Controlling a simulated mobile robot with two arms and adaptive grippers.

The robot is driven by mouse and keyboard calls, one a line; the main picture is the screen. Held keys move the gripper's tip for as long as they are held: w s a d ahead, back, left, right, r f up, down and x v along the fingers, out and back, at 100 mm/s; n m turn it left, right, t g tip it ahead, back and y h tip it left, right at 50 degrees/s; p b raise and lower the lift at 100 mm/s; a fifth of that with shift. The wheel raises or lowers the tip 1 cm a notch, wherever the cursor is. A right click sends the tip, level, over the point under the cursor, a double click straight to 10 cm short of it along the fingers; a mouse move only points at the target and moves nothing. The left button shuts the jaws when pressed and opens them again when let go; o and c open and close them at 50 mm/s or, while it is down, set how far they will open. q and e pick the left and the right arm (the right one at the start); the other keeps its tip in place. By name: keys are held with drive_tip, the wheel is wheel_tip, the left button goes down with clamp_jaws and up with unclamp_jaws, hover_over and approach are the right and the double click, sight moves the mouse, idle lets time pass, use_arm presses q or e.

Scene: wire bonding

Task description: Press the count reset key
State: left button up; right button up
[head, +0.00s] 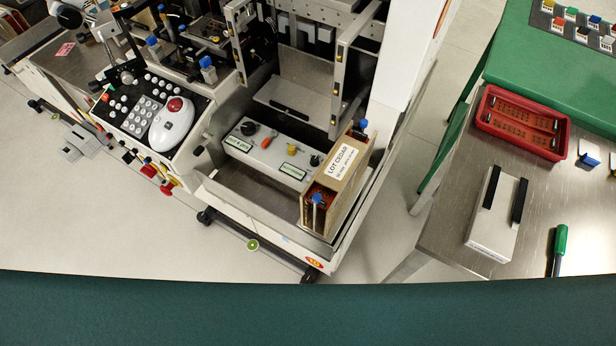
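A bonding machine stands at the left and middle. Its black control panel (146,104) carries many round white keys, a grey keypad (150,118) and a white mouse-like device with a red top (172,124). Right of it, a light grey box (270,155) has two greenish label or display windows, a black knob (249,128), an orange-red control (266,142) and a yellow control (292,150). The lettering is too small to read, so I cannot tell which control is the count reset key. Neither of my grippers is in view.
A brown magazine labelled LOT CEDAR (343,165) stands at the grey box's right. A metal table (450,225) at the right holds a red tray (521,123), a white box with black strips (497,215) and a green-handled tool (560,240).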

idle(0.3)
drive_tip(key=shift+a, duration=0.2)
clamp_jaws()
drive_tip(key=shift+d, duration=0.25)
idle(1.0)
